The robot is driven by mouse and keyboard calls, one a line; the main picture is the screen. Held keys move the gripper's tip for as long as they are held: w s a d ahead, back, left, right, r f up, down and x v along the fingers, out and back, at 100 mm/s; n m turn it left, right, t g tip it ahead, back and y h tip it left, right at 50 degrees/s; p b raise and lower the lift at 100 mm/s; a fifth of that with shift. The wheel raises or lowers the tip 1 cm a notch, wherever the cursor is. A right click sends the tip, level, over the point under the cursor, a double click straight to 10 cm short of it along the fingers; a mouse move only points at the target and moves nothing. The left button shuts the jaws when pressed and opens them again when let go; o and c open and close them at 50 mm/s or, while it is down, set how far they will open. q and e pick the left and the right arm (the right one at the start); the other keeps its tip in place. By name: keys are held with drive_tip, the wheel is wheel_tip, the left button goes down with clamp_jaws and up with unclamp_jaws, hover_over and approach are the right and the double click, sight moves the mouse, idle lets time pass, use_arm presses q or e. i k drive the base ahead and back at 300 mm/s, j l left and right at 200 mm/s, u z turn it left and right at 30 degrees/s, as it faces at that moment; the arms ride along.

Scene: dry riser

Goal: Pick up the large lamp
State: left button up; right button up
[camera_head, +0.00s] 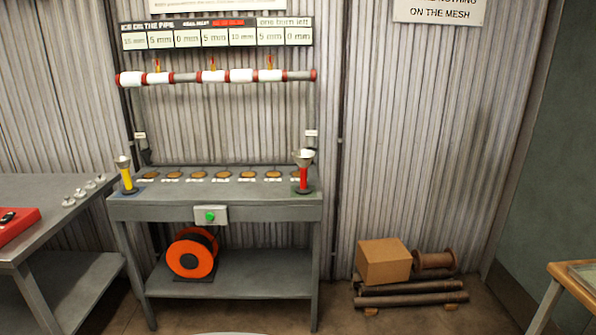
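Two lamps stand upright on the grey workbench (215,212) against the corrugated wall. The lamp at its right end (304,176) has a red body, a dark base and a wide pale cup on top. It looks the larger of the two. The lamp at the left end (127,177) has a yellow body, a dark base and a smaller cup. Neither of my grippers is in view.
A row of round brown discs (222,175) lies between the lamps. A pipe (215,77) with white sleeves runs above. An orange reel (192,254) sits on the lower shelf. A cardboard box (384,261) and dark pipes (412,299) lie on the floor to the right.

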sight(303, 158)
drive_tip(key=i+l+u, duration=0.2)
drive_tip(key=i+l, duration=0.6)
drive_tip(key=i+l+u, duration=0.2)
drive_tip(key=i+l, duration=0.5)
drive_tip(key=l, duration=0.2)
